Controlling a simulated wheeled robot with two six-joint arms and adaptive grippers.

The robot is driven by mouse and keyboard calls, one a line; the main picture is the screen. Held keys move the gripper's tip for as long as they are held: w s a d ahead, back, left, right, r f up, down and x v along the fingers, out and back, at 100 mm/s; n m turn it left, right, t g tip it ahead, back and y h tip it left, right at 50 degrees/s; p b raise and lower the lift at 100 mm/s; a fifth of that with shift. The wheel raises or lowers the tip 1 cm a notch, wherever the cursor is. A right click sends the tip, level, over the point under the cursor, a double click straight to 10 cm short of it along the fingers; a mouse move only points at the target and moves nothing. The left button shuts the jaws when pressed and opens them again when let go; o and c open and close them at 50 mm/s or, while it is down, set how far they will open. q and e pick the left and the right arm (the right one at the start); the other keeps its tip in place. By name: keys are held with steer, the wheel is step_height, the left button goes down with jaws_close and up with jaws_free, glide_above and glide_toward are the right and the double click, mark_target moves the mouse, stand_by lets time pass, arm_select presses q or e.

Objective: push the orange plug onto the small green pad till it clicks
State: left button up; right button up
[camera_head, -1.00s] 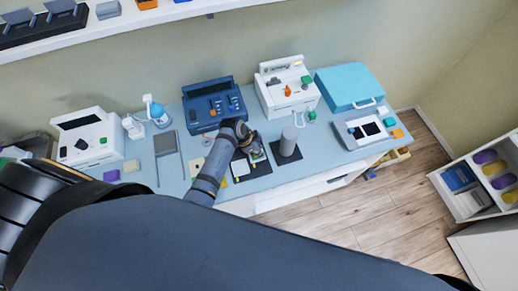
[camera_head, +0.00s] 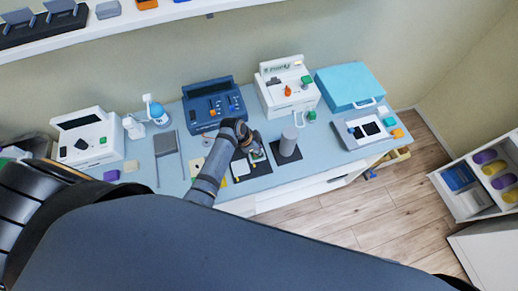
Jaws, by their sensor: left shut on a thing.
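My left gripper (camera_head: 255,150) is low over a dark mat (camera_head: 238,175) at the front middle of the table. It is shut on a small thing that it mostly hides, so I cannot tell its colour. A small pale and green patch (camera_head: 258,157) shows right under the fingertips; it may be the small green pad, and I cannot tell whether the held thing touches it. No orange shows at the fingers. An orange knob-like piece (camera_head: 288,91) is on the white device, with a green piece (camera_head: 306,82) beside it. My right gripper is not in view.
A grey cylinder (camera_head: 289,140) stands on a dark mat just right of my gripper. Behind are a dark blue device (camera_head: 212,106) and the white device (camera_head: 272,98). A teal case (camera_head: 345,85) and a grey panel device (camera_head: 356,135) are at the right.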

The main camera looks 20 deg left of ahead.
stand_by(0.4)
arm_select(q)
steer(key=o, duration=0.9)
steer(key=shift+o, duration=0.2)
steer(key=shift+r, duration=3.55)
